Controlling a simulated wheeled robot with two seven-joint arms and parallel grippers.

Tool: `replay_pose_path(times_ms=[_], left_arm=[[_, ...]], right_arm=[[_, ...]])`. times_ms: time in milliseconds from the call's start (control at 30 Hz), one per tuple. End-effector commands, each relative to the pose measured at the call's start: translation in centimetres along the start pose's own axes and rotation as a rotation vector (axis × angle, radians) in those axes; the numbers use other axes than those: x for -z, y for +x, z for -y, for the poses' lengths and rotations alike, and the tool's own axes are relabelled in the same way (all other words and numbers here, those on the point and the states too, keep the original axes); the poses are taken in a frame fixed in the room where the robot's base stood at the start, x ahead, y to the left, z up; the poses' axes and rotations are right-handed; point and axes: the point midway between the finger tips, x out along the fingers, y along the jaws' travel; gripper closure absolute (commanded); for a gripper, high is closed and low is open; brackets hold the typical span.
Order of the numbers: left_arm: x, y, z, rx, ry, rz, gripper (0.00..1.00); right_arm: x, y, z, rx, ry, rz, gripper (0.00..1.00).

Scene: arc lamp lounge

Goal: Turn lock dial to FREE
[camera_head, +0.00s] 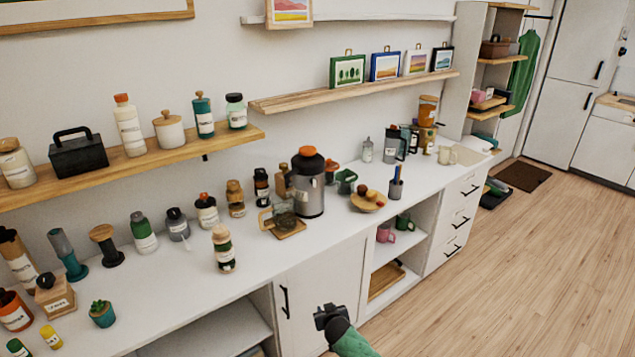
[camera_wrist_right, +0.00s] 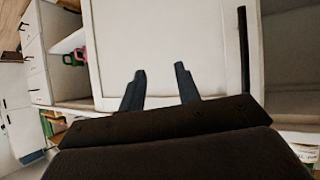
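I cannot make out a lock dial or the word FREE in either view. A silver canister machine with an orange knob (camera_head: 309,187) stands on the white counter, with a glass jug (camera_head: 284,216) on a wooden board beside it. My right gripper (camera_head: 325,315) is low in front of the white cabinet door (camera_head: 322,280), below the counter's front edge. In the right wrist view its two dark fingers (camera_wrist_right: 160,70) are apart with nothing between them, facing the cabinet door (camera_wrist_right: 165,40). My left gripper is not in view.
The door has a black bar handle (camera_head: 285,302). Bottles and jars crowd the white counter (camera_head: 250,262); a wooden plate with round items (camera_head: 369,203) stands right of the machine. Shelves hold jars and pictures. The wooden floor (camera_head: 500,270) at right is mostly clear.

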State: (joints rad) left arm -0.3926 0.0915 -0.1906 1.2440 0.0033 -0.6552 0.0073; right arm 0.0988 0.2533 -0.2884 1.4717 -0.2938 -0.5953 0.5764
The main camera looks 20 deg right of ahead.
Motion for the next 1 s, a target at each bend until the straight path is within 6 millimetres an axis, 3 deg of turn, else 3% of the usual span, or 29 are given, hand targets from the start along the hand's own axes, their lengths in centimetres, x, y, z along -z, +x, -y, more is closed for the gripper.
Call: replay_pose_path(times_ms=[33, 200, 300, 500, 700, 1000], left_arm=[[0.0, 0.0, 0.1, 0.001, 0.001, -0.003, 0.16], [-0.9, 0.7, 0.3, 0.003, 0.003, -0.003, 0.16], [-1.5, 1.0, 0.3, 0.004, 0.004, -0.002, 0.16], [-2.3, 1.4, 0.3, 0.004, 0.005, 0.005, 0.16], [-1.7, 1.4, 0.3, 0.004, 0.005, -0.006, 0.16], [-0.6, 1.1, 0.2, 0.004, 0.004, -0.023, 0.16]], right_arm=[[4.5, 0.4, -0.6, -0.004, 0.009, -0.059, 0.67], [16.7, 0.9, -2.0, -0.005, 0.044, -0.228, 0.67], [22.5, 1.1, -2.9, 0.001, 0.058, -0.312, 0.67], [32.4, 2.5, -5.0, 0.032, 0.069, -0.458, 0.67], [38.5, 3.2, -6.4, 0.065, 0.072, -0.543, 0.67], [40.8, 4.2, -6.8, 0.077, 0.073, -0.566, 0.67]])
